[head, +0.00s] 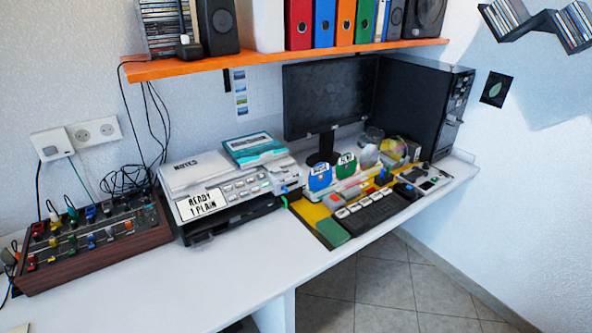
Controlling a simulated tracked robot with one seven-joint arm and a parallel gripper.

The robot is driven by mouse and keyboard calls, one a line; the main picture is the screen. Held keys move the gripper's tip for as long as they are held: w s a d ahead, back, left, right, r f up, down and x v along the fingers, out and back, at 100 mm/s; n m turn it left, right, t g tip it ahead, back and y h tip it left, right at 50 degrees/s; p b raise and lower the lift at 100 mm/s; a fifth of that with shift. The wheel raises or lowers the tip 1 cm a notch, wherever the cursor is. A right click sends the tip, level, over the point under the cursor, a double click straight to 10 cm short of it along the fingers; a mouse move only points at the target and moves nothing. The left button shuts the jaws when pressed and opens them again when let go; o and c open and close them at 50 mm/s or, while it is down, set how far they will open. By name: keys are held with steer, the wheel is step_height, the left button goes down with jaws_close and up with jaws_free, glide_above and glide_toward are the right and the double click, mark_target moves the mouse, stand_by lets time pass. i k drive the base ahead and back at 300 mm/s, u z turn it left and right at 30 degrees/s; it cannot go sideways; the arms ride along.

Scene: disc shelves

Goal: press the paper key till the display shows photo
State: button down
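A white and grey printer (232,215) stands on the white desk, left of the middle in the head view. Its display (201,204) is a white panel at the front left and reads "READY" above "1 PLAIN". Several small keys (250,185) sit in rows right of the display. Their labels are too small to read, so I cannot tell which one is the paper key. My gripper does not show in the head view.
A mixer (95,240) with coloured knobs stands left of the printer. A teal box (254,148) and a white "NOTES" item (190,172) lie on top of the printer. A yellow tray (312,212) and keyboard (362,214) are right. The desk front (160,290) is clear.

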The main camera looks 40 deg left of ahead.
mark_target(228, 187)
steer(key=u, duration=0.75)
steer(key=i, duration=0.1)
steer(key=z, duration=1.85)
steer(key=k, duration=2.15)
steer(key=u, duration=0.95)
steer(key=i, duration=0.4)
steer(key=u, duration=0.3)
